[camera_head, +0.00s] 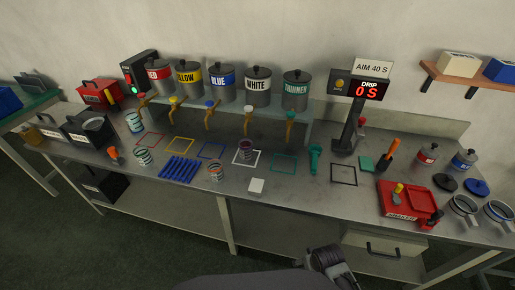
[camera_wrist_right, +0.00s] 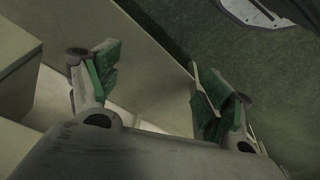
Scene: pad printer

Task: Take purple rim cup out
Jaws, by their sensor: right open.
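The purple rim cup (camera_head: 246,150) stands upright on the bench inside the white outlined square (camera_head: 236,161), in front of the tap under the WHITE can (camera_head: 257,86). Its inside looks dark purple. My right gripper (camera_wrist_right: 150,70) is open in the right wrist view, with green finger pads apart and nothing between them. It hangs beside the bench edge and above the green floor. In the head view a grey part of my right arm shows at the bottom, well in front of the cup. My left gripper is out of view.
Other cups stand left (camera_head: 143,157) and front (camera_head: 215,172) of the purple one.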

